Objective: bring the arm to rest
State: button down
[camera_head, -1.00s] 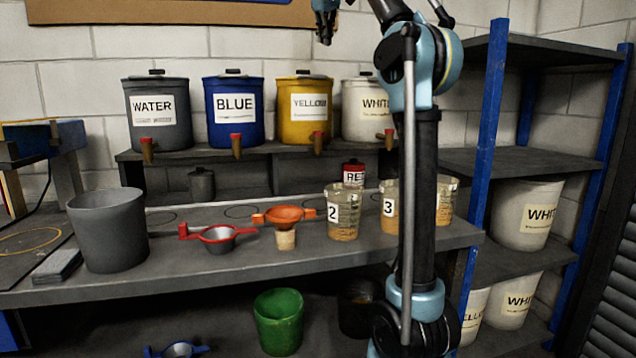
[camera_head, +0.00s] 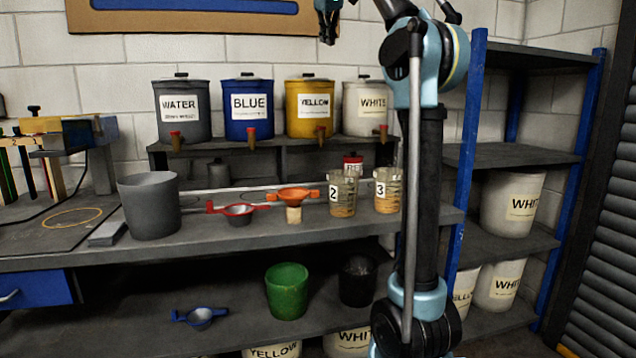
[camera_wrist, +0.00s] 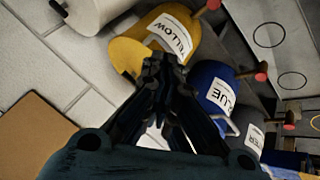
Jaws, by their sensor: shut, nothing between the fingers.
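My gripper (camera_head: 328,30) hangs at the top of the head view, in front of the wall and above the yellow dispenser, with nothing beneath its fingers. In the wrist view my gripper (camera_wrist: 163,68) has its dark fingers drawn together and empty. My arm stands upright at the right of centre in the head view and hides part of the workbench (camera_head: 225,250) and shelving behind it. The wrist view looks past the fingers at the yellow dispenser (camera_wrist: 128,56) and the blue dispenser (camera_wrist: 205,82); the fingers appear apart from both.
Dispensers for water (camera_head: 182,125), blue, yellow and white (camera_head: 362,122) stand on a raised shelf. The bench holds a grey bucket (camera_head: 150,205), a red strainer (camera_head: 238,213), an orange strainer (camera_head: 294,193) and numbered cups (camera_head: 343,205). Blue-posted shelving (camera_head: 468,130) stands close right of my arm.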

jog(key=s+d+f+m+g, duration=0.1)
jog(key=s+d+f, duration=0.15)
jog(key=f, duration=0.35)
jog(key=s+d+f+m, duration=0.1)
jog(key=s+d+f, duration=0.1)
jog(key=d+f, duration=0.3)
jog(key=s+d+f+m+g, duration=0.1)
jog(key=s+d+f+m, duration=0.1)
jog(key=s+f, duration=0.9)
jog(key=s+d+f+m+g, duration=0.1)
jog(key=s+f, duration=1)
jog(key=f, duration=1.6)
jog(key=s+d+f+m+g, duration=0.2)
jog(key=s+d+f+m, duration=0.2)
jog(key=s+f, duration=0.7)
notch_tip(320, 180, down, 9)
jog(key=shift+s+d+r, duration=0.15)
jog(key=shift+d, duration=0.7)
